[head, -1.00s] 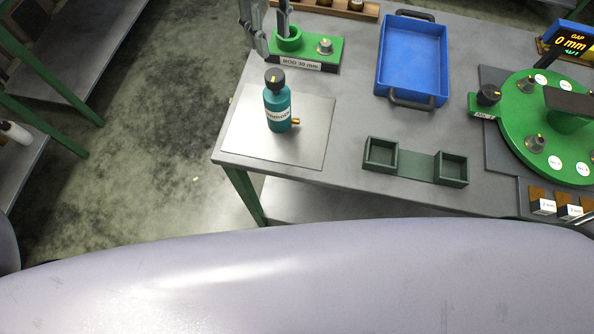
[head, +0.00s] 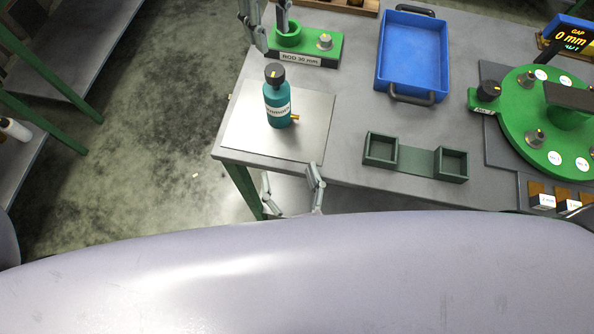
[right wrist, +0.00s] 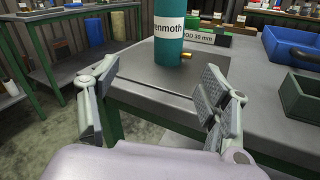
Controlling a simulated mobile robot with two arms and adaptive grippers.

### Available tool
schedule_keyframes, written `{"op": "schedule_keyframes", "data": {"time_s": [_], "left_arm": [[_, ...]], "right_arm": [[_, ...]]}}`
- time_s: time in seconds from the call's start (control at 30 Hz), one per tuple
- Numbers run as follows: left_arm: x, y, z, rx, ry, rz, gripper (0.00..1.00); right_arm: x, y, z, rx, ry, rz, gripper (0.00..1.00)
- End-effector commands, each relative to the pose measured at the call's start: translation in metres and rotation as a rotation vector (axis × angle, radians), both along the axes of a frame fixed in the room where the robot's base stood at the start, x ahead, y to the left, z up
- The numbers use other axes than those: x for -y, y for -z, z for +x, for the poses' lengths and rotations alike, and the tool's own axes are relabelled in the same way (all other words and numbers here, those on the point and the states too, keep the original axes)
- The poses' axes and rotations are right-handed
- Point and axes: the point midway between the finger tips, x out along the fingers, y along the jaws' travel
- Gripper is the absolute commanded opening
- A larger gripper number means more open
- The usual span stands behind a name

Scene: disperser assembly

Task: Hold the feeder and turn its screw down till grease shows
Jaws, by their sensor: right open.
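The feeder (head: 278,108) is a teal bottle with a white label, standing upright on a thin metal plate (head: 240,128) at the table's left corner. Its dark screw knob (head: 274,75) with a yellow mark is on top. A small brass outlet (head: 294,117) points right from its lower side; no grease is discernible there. The feeder's lower body (right wrist: 168,40) shows ahead in the right wrist view, its top cut off. My right gripper (head: 289,174) is open and empty at the table's front edge, short of the feeder. My left gripper (head: 267,22) appears open beyond the feeder, beside a green stand.
The green ROD 30 mm stand (head: 328,47) is behind the feeder. A blue tray (head: 383,68), a dark green two-pocket holder (head: 416,158) and a green turntable (head: 515,125) with a gap display (head: 572,38) lie to the right. Bare table separates them.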

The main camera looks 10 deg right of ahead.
Motion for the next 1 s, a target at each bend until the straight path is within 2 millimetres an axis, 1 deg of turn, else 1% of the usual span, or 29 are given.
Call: {"op": "schedule_keyframes", "data": {"time_s": [0.03,0.13,0.27,0.37,0.47,1.0], "left_arm": [[0.000,0.000,0.000,0.000,0.001,0.000,0.33],[0.000,0.000,0.000,0.000,0.001,0.000,0.33],[0.000,0.000,0.000,0.000,0.000,0.000,0.33],[0.000,0.000,0.000,0.000,0.000,0.000,0.33],[0.000,0.000,0.000,0.000,0.000,0.000,0.33],[0.000,0.000,0.000,0.000,0.000,0.000,0.33]], "right_arm": [[0.005,-0.003,0.002,0.024,-0.005,-0.076,0.71],[0.012,0.000,0.005,0.027,-0.002,-0.162,0.71],[0.015,0.001,0.011,0.032,0.000,-0.210,0.71],[0.014,0.001,0.021,0.034,0.001,-0.214,0.71],[0.011,0.000,0.037,0.033,0.003,-0.210,0.71],[-0.006,0.001,0.142,0.032,0.002,-0.211,0.71]]}}
